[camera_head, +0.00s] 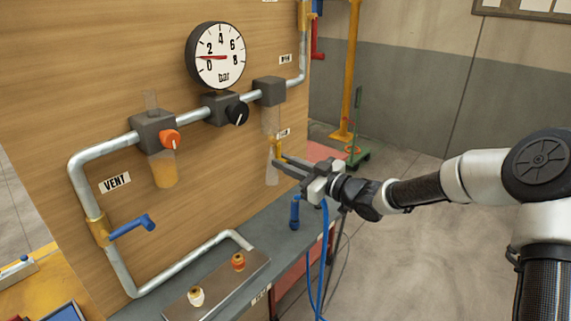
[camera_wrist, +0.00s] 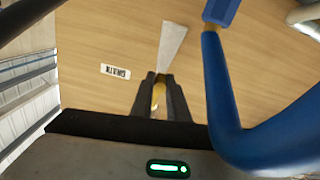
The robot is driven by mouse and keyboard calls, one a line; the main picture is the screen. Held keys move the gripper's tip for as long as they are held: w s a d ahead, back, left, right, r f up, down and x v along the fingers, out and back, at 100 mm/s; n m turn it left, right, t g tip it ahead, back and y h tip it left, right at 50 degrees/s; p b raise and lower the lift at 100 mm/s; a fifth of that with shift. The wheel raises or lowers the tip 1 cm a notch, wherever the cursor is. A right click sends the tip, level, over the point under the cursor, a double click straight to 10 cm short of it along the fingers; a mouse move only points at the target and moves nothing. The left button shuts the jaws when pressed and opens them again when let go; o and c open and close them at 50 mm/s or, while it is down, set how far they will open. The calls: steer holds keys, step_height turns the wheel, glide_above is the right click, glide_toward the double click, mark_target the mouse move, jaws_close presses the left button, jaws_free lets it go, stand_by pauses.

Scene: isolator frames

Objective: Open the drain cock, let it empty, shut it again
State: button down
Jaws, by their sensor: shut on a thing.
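The drain cock (camera_head: 279,146) is a small yellow fitting under the clear bowl (camera_head: 270,121) of the right-hand unit on the wooden panel. My gripper (camera_head: 279,163) reaches in from the right with its fingers at the cock. In the wrist view my gripper (camera_wrist: 160,85) is shut on the yellow drain cock (camera_wrist: 158,100), which shows between the two dark fingers. A pale translucent piece (camera_head: 271,167) hangs below the cock. A DRAIN label (camera_wrist: 115,71) is on the panel beside it. I cannot tell whether the cock is open or shut, and no liquid flow is visible.
An orange knob (camera_head: 170,140), a black knob (camera_head: 237,113) and a blue valve lever (camera_head: 132,226) sit along the pipe. A blue hose (camera_wrist: 215,90) passes close right of my fingers. A grey shelf (camera_head: 275,232) lies below.

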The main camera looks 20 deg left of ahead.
steer(key=shift+f+n+b, duration=0.15)
steer(key=shift+n+b, duration=0.25)
steer(key=shift+b, duration=0.15)
steer(key=c, duration=1.7)
jaws_free()
steer(key=shift+d, duration=0.1)
steer(key=p+v, duration=0.1)
steer(key=v, duration=1.6)
steer(key=shift+d, duration=0.15)
